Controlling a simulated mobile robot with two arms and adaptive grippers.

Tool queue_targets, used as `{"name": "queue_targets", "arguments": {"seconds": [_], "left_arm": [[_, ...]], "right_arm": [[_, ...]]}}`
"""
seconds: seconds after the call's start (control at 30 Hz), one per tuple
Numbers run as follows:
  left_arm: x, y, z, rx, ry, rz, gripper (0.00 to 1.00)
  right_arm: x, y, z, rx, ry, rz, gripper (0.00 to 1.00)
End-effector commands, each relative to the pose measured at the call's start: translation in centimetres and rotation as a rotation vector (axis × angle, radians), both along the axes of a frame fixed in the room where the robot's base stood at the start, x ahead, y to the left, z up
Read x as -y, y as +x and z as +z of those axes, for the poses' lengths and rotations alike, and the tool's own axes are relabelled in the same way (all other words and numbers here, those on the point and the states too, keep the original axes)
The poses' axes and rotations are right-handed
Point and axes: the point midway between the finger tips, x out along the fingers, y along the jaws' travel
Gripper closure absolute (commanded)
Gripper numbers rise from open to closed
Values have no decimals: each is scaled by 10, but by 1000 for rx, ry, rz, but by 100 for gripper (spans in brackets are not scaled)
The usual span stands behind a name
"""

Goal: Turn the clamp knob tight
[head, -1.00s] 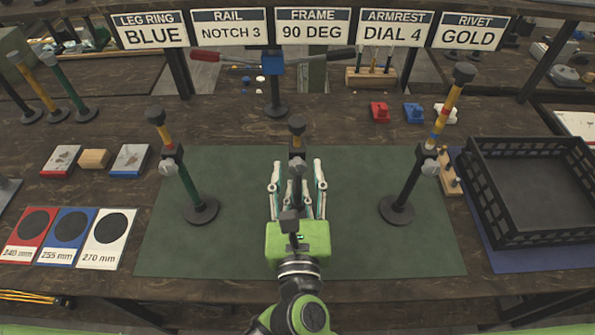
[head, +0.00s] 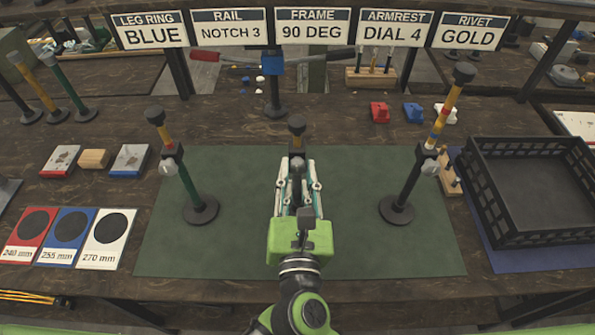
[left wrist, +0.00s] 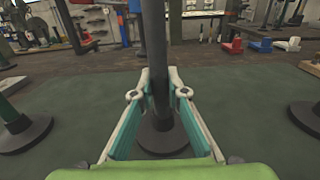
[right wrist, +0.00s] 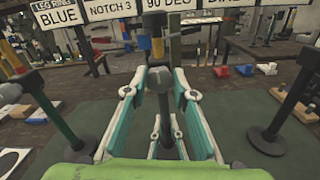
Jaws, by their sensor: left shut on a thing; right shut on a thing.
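The middle post (head: 296,140) stands upright on the green mat, with a black cap, a yellow upper part and a dark clamp collar. Its clamp knob (right wrist: 174,124) faces me and is mostly covered by fingers. My right gripper (right wrist: 160,92) is shut on the clamp knob; in the head view (head: 297,172) it covers most of the lower gripper. My left gripper (left wrist: 159,95) is below it, shut around the dark tube of the middle post, above the round base (left wrist: 160,138). The left gripper's fingers also show below the knob in the right wrist view.
Similar posts with grey knobs stand to the left (head: 187,185) and right (head: 412,185). A black crate (head: 530,185) is at the right; red, blue and white size cards (head: 70,238) lie at the left. The green mat (head: 240,245) is otherwise clear.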

Motion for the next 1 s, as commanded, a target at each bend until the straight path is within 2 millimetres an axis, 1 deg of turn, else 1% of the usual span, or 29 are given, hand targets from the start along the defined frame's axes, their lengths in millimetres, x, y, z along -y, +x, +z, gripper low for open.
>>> {"name": "queue_targets", "arguments": {"seconds": [0.13, 0.37, 0.4, 0.47, 0.83, 0.93, 1.0], "left_arm": [[0, 0, 0, 1, 0, 1, 100], [-1, 1, 1, 1, 0, 1, 100], [-1, 1, 1, 1, 0, 1, 100], [-1, 1, 1, 1, 0, 1, 100], [0, 1, 1, 1, 0, 1, 100], [0, 1, 1, 1, 0, 1, 100], [0, 1, 1, 1, 0, 1, 100]], "right_arm": [[0, 0, 0, -2, 47, -1, 97], [0, 0, 0, -1, 48, 0, 97], [0, 0, 0, -1, 48, 0, 73], [0, 0, 0, -1, 47, 0, 58], [0, -2, 0, -2, 46, 0, 58], [0, -11, -1, -3, 45, 2, 58], [0, -22, -2, -5, 45, 2, 58]]}}
